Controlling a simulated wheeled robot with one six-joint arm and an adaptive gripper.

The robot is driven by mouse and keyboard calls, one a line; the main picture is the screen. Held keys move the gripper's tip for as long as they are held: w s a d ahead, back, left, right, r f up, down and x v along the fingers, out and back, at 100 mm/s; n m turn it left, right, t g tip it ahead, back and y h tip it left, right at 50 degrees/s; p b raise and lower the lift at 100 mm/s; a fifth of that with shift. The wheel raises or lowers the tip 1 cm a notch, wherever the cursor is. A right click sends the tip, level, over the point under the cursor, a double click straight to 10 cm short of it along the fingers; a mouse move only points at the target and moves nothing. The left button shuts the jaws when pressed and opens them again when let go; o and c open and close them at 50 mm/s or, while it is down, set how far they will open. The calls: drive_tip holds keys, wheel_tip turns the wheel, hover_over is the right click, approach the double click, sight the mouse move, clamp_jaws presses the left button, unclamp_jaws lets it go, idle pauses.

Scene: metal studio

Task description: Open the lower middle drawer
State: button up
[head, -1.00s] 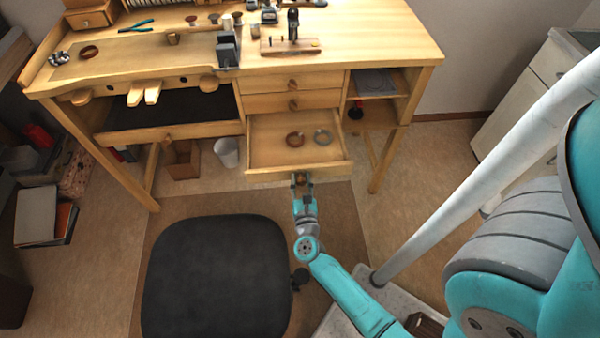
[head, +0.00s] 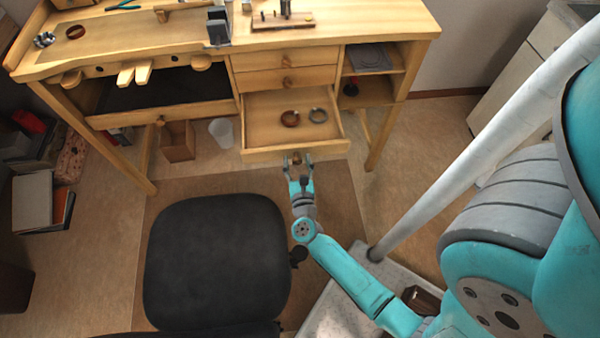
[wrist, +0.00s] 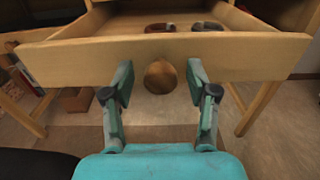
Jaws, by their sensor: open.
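The lower middle drawer (head: 262,155) of the wooden workbench is pulled well out, and its inside shows. Two ring-shaped items, one brown (head: 290,118) and one grey (head: 318,115), lie in it. My gripper (head: 298,160) is at the drawer front with its fingers apart. In the wrist view the round wooden knob (wrist: 160,77) sits between the two open fingers (wrist: 160,88), with a gap on each side. The fingertips are close to the drawer front (wrist: 226,55); I cannot tell whether they touch it.
Two shut drawers (head: 286,79) are above the open one. A black stool seat (head: 215,262) stands left of my arm. Open shelves (head: 373,60) are right of the drawers. A white bin (head: 221,132) and a wooden box (head: 178,142) are under the bench.

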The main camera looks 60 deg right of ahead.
drive_tip(key=v, duration=1.1)
idle(0.6)
drive_tip(key=s+a+r+m+t+y, duration=0.1)
drive_tip(key=s+a+r+m+y, duration=0.5)
drive_tip(key=s+r+m, duration=0.3)
drive_tip(key=s+a+r+m+t+y, duration=0.1)
drive_tip(key=s+a+r+m+y, duration=0.6)
drive_tip(key=m, duration=1)
drive_tip(key=shift+s+a+r+t, duration=0.4)
drive_tip(key=shift+s+a+r, duration=0.35)
drive_tip(key=shift+s+r, duration=0.3)
